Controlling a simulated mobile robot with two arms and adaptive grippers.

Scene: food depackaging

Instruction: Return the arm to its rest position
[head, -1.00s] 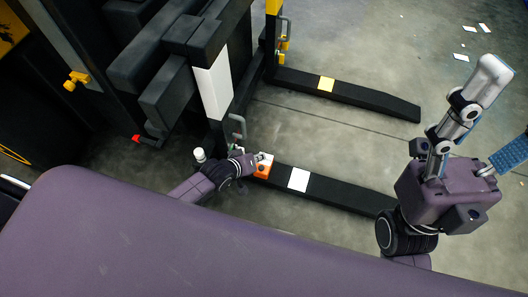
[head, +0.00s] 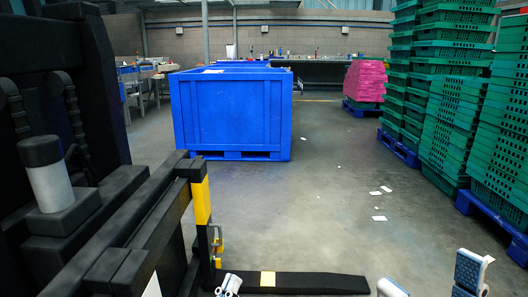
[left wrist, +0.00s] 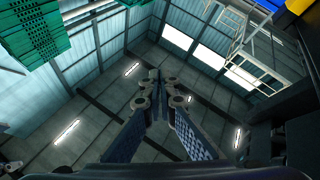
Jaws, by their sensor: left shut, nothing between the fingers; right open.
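My left gripper (head: 228,285) shows at the bottom edge of the head view, left of centre, close to the near end of a black fork. Its arm is below the frame. In the left wrist view its two fingers (left wrist: 156,78) come together with nothing between them and point up towards the ceiling. My right gripper (head: 431,278) is at the bottom right of the head view. Its two pale fingers stand wide apart and empty, and the rest of that arm is out of frame.
A black lifting machine (head: 110,235) with a yellow-striped post fills the left. Its black fork (head: 320,284) lies low ahead. A large blue bin (head: 232,115) stands beyond. Green crate stacks (head: 430,100) and a pink stack (head: 365,80) are at right. The middle floor is clear, with white scraps.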

